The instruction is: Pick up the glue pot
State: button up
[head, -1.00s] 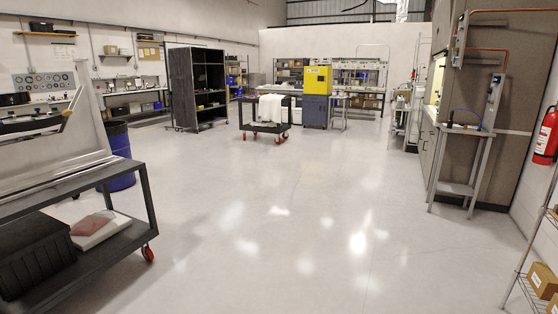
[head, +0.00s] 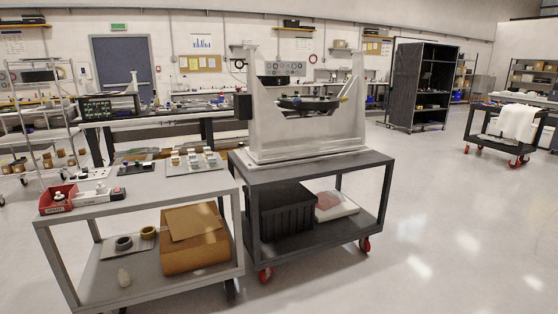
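I cannot tell for sure which thing is the glue pot. On the cart's top, a red bin (head: 57,200) holds small white-topped items. Several small white-capped pots (head: 193,158) stand on a grey tray at the back of the same top. They are too small to make out. My gripper is not in view.
A second cart (head: 375,158) to the right carries a large mirror fixture (head: 305,115), with a black crate (head: 285,208) below. Open floor lies at the right.

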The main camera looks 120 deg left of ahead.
aim_at(103, 191)
jog(key=u, duration=0.05)
jog(key=k, duration=0.4)
jog(key=u, duration=4.75)
jog(key=i, duration=2.2)
jog(key=z, duration=0.55)
